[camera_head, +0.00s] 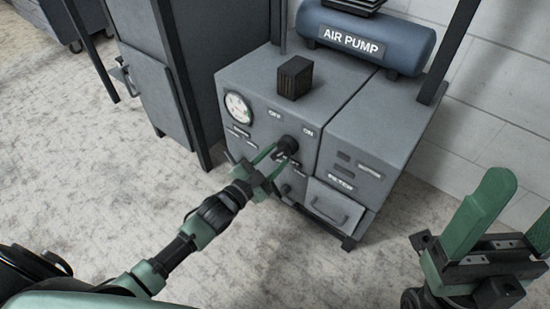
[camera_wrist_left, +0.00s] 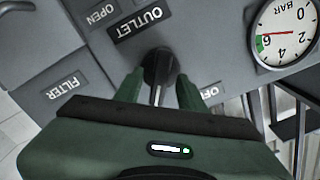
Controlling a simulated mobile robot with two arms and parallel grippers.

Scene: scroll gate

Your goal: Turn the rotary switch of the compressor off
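The compressor (camera_head: 340,115) is a grey cabinet. Its black rotary switch (camera_head: 287,145) sits on the front panel, below and between the OFF label (camera_head: 274,114) and the ON label (camera_head: 308,131). My left gripper (camera_head: 280,163) is at the panel with its green fingers apart, just in front of the switch. In the left wrist view, turned about upside down, the dark switch (camera_wrist_left: 160,66) lies between the two finger ends, with gaps on both sides. The switch setting cannot be told. My right gripper (camera_head: 518,205) is open and empty at the lower right, away from the panel.
A round gauge (camera_head: 238,107) is left of the switch, and a smaller knob (camera_head: 285,190) is below it. A drawer with a handle (camera_head: 330,210) is at the lower right. A black box (camera_head: 295,77) and a blue air pump tank (camera_head: 366,40) are on top. A grey cabinet (camera_head: 160,80) stands left.

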